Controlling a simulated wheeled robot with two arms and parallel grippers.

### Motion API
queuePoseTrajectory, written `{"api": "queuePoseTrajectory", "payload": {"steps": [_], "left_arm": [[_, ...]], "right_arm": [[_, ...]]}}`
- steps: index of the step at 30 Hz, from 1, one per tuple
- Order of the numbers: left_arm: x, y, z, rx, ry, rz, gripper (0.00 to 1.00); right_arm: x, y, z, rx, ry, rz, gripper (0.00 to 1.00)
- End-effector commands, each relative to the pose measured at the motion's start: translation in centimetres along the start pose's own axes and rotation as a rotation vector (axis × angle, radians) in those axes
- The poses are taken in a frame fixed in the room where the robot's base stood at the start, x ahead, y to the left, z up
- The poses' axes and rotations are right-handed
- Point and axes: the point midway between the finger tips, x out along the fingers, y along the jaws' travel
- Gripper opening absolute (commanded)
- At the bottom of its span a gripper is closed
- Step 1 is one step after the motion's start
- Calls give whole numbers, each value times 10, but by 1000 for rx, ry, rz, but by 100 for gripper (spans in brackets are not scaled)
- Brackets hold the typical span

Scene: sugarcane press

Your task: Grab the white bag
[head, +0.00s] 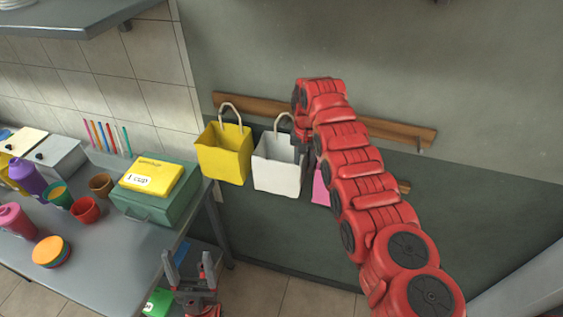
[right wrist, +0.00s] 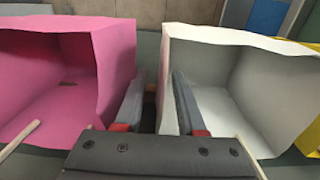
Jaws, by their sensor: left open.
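The white bag (head: 277,174) hangs by its handle from a wooden wall rail, between a yellow bag and a pink one. My right gripper (head: 303,150) is at the white bag's right edge in the head view, partly hidden by my arm. In the right wrist view, its fingers (right wrist: 157,90) are apart. The white bag's near side wall (right wrist: 167,95) shows between them, and the right finger appears inside the bag's opening. Whether a finger touches the wall I cannot tell. My left gripper (head: 189,277) is open and empty, low beside the table.
The yellow bag (head: 225,160) hangs to the left. The pink bag (head: 321,190) is close beside the right gripper, mostly hidden by my arm. A grey table (head: 120,240) with cups and a green box (head: 160,197) stands at left.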

Motion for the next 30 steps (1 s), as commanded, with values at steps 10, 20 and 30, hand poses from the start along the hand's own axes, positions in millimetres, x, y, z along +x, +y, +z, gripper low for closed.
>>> {"api": "queuePoseTrajectory", "payload": {"steps": [10, 20, 30], "left_arm": [[6, 0, -1, 0, 0, 0, 72], [6, 0, -1, 0, 0, 0, 72], [6, 0, -1, 0, 0, 0, 72]], "right_arm": [[20, -1, -1, -1, 3, -1, 39], [20, 0, -1, -1, 2, 0, 0], [20, 0, 0, -1, 2, 0, 0]]}}
